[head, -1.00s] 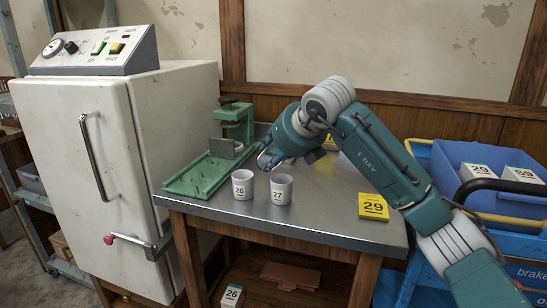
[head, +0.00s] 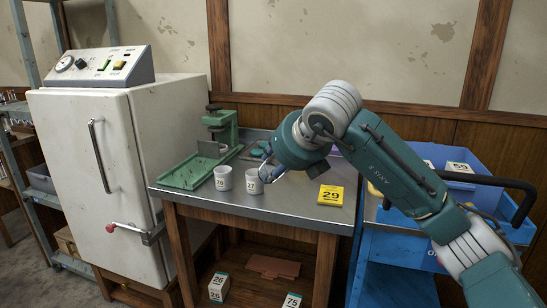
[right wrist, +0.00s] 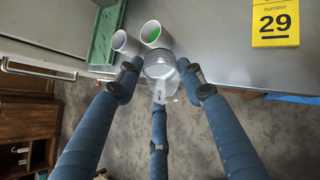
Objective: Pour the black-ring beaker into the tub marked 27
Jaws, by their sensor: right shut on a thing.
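Two white tubs stand side by side on the metal table (head: 290,205). The left tub is marked 26 (head: 223,178) and the right one is marked 27 (head: 254,181). My right gripper (head: 268,168) is just behind and right of tub 27. In the right wrist view its fingers (right wrist: 160,76) are shut around a clear glass beaker (right wrist: 159,66), whose mouth is next to tub 27 (right wrist: 150,33). Green shows inside that tub. I cannot make out a black ring, or whether anything is flowing. My left gripper is out of view.
A green stand with a tray (head: 190,172) is left of the tubs. A yellow card marked 29 (head: 331,195) lies to their right. A white cabinet (head: 120,150) stands left and a blue cart (head: 395,247) right. The table front is clear.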

